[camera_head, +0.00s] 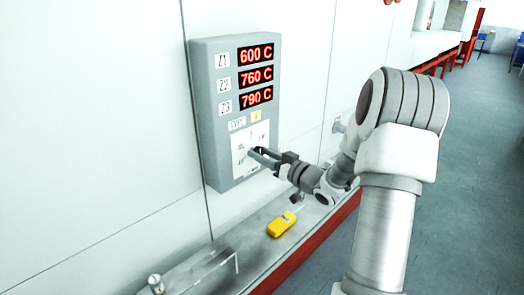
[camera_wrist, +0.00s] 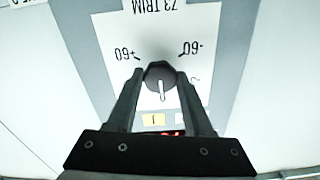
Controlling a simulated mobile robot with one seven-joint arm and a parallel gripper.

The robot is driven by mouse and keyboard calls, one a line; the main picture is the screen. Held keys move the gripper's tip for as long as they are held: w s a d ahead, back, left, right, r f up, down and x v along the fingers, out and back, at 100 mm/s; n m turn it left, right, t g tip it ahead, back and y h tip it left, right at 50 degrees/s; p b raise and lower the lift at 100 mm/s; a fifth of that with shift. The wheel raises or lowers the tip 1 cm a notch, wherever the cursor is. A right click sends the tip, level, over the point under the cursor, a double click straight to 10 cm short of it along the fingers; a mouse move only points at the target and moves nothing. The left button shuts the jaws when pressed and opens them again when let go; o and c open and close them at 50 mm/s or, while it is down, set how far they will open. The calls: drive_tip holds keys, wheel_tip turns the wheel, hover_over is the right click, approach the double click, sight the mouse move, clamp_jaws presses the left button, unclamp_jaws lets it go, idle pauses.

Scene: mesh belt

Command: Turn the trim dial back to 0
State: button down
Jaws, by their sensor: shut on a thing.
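The trim dial is a dark round knob (camera_wrist: 160,74) on a white plate (camera_wrist: 205,30) marked "Z3 TRIM", seen upside down in the wrist view. My gripper (camera_wrist: 160,84) is shut on the knob, one finger on each side. The knob's white pointer line points down in that view, almost straight, away from the +60 and -60 marks. In the head view, my gripper (camera_head: 256,153) reaches the dial plate (camera_head: 239,164) low on the grey control box (camera_head: 207,120), and the knob is mostly hidden by the fingers.
Red displays (camera_head: 256,75) on the box read 600 C, 760 C and 790 C. A yellow handheld device (camera_head: 281,224) lies on the grey ledge (camera_head: 245,243) below. A small metal cylinder (camera_head: 156,284) stands at lower left. Open floor (camera_head: 480,170) lies to the right.

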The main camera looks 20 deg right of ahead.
drive_tip(key=shift+m, duration=0.3)
drive_tip(key=shift+c, duration=1.5)
unclamp_jaws()
drive_tip(key=b+v, duration=0.2)
drive_tip(key=v, duration=1.5)
drive_tip(key=shift+s, duration=0.25)
drive_tip(key=shift+w+d, duration=0.1)
